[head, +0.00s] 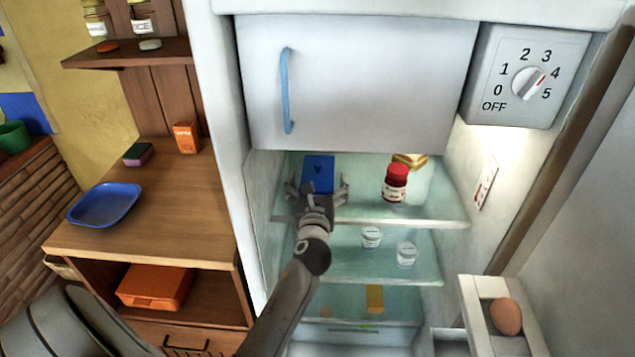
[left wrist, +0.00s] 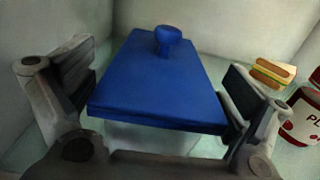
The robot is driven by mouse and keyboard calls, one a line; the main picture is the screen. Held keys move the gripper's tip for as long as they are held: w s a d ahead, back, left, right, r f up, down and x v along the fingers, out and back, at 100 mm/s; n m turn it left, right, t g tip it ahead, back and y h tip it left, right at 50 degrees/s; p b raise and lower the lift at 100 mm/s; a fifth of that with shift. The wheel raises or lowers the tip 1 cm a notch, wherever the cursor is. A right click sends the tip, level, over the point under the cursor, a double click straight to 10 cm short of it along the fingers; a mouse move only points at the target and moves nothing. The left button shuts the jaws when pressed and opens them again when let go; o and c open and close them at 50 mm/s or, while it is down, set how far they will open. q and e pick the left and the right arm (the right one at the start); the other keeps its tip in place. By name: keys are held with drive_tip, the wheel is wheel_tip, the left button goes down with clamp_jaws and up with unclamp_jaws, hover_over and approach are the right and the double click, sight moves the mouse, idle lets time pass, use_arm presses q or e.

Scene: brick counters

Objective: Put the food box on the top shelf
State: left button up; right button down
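The food box is a box with a flat blue lid and a small blue knob. It is on the top glass shelf (head: 360,213) of the open fridge, at the left in the head view (head: 318,170). In the left wrist view, the food box (left wrist: 160,85) fills the middle, with a paler body under the lid. My left gripper (head: 318,190) reaches in from the front. Its fingers (left wrist: 155,95) are spread on both sides of the box, with a gap at the left finger; the right finger is very close to the lid's edge. My right gripper is not in view.
A red-lidded jar (head: 395,184) and a sandwich (head: 410,160) are to the right on the same shelf. White cups (head: 371,237) stand on the shelf below. The closed freezer door (head: 355,85) is above. The open fridge door holds an egg (head: 506,316). A wooden counter (head: 165,210) is at left.

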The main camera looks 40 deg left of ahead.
use_arm(q)
drive_tip(key=shift+r, duration=0.2)
drive_tip(key=shift+s+d+f, duration=0.1)
drive_tip(key=shift+s+d, duration=0.1)
drive_tip(key=shift+s, duration=0.1)
drive_tip(key=v, duration=1.1)
drive_tip(key=shift+b, duration=0.4)
drive_tip(key=shift+s, duration=0.15)
